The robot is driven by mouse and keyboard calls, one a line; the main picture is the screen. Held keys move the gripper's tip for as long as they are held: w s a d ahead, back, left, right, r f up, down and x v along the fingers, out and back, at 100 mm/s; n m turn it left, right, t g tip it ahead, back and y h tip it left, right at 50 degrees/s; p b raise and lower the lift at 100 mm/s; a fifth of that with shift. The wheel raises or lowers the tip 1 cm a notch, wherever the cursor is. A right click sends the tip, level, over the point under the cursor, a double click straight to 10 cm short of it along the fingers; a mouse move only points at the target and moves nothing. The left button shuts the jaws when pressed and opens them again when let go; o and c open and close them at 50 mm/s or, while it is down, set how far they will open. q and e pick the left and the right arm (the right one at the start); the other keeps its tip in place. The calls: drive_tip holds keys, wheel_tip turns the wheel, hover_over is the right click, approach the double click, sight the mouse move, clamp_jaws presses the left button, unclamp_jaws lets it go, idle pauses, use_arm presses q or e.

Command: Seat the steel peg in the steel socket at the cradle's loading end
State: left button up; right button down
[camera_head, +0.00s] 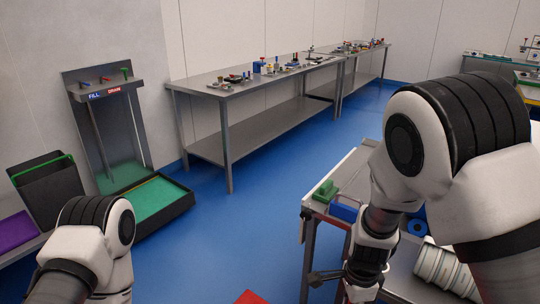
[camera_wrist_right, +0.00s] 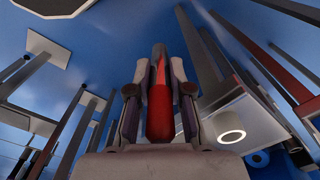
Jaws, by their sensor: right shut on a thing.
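In the right wrist view, my right gripper (camera_wrist_right: 160,75) is shut on a slim round rod, which I take for the steel peg (camera_wrist_right: 160,112). It looks grey at the far end and red along the near part, and lies lengthwise between the fingers. In the head view, my right gripper (camera_head: 325,277) hangs low beside the left end of the near steel table; the peg cannot be made out there. My left gripper is out of view; only its arm shows at lower left. I cannot identify the socket or the cradle with certainty in either view.
The near table (camera_head: 345,185) carries a green block (camera_head: 325,191) and a blue block (camera_head: 344,212). Pale ribbed cylinders (camera_head: 445,270) lie below right. A long bench (camera_head: 255,85) with small parts stands behind. A green-floored tray (camera_head: 155,203) is at left.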

drive_tip(key=n, duration=0.1)
drive_tip(key=f+n, duration=0.1)
drive_tip(key=n, duration=0.2)
drive_tip(key=shift+w+d+f+n, duration=0.3)
drive_tip(key=shift+d+f+n, duration=0.05)
drive_tip(key=shift+d+n, duration=0.05)
drive_tip(key=n, duration=0.4)
drive_tip(key=w+n, duration=0.1)
drive_tip(key=n, duration=0.3)
drive_tip(key=w+n, duration=0.1)
drive_tip(key=n, duration=0.3)
drive_tip(key=shift+w+d+f, duration=0.15)
drive_tip(key=shift+w+d, duration=0.1)
drive_tip(key=shift+d, duration=0.15)
